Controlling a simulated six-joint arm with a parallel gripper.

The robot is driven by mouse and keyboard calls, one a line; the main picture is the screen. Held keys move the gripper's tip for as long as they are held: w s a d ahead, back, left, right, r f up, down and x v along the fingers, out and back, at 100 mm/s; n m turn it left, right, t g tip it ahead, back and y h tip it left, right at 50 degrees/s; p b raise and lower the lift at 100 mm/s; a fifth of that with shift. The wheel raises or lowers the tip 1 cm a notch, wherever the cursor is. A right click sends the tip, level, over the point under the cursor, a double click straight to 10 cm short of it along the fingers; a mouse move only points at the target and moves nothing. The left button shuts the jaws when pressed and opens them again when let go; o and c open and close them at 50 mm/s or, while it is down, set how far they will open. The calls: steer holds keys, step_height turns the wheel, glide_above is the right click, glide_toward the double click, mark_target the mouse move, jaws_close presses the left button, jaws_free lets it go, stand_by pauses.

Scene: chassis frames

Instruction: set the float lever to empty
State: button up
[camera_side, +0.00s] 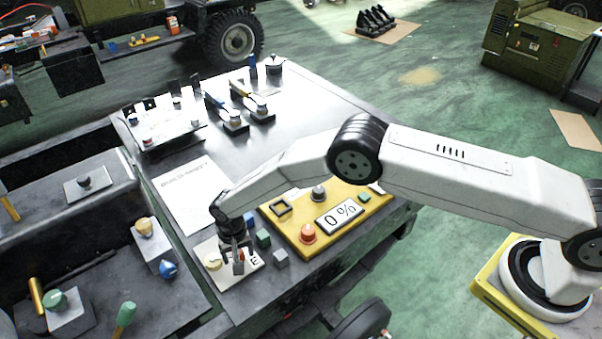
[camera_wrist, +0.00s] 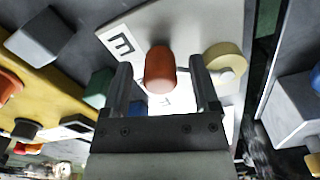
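The float lever is on a pale plate (camera_side: 222,281) at the near corner of the bench. In the wrist view its rounded orange-red handle (camera_wrist: 160,68) stands between my fingers. The plate (camera_wrist: 190,25) carries a black letter E (camera_wrist: 121,42) to the left of the handle. A second, smaller mark is partly hidden below the handle. A cream round knob (camera_wrist: 225,62) sits right of the handle. My gripper (camera_side: 237,256) points down over the plate. In the wrist view my gripper (camera_wrist: 161,62) is open, with a gap on each side of the handle.
A yellow panel (camera_side: 285,238) with a "0 %" display (camera_side: 340,216) and a red button (camera_side: 308,233) lies right of the plate. Small green and grey blocks (camera_side: 280,257) stand between them. A white sheet (camera_side: 188,190) lies behind.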

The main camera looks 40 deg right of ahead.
mark_target(239, 251)
steer(key=shift+r, duration=0.1)
steer(key=shift+r, duration=3.85)
steer(key=shift+d+r, duration=0.15)
steer(key=s+d+r+n+t, duration=0.1)
steer(key=s+d+r, duration=0.2)
steer(key=d+r, duration=0.45)
steer(key=s+d+r+n, duration=0.1)
steer(key=s+d+r, duration=0.2)
steer(key=d+r, duration=0.45)
steer(key=s+d+r, duration=0.1)
steer(key=s+d, duration=0.5)
steer(key=s, duration=0.2)
steer(key=s+d+r+n+t, duration=0.1)
steer(key=s+d, duration=0.5)
steer(key=s, duration=0.2)
steer(key=shift+s+r+t, duration=0.2)
steer(key=shift+r+t, duration=0.1)
steer(key=shift+r, duration=0.05)
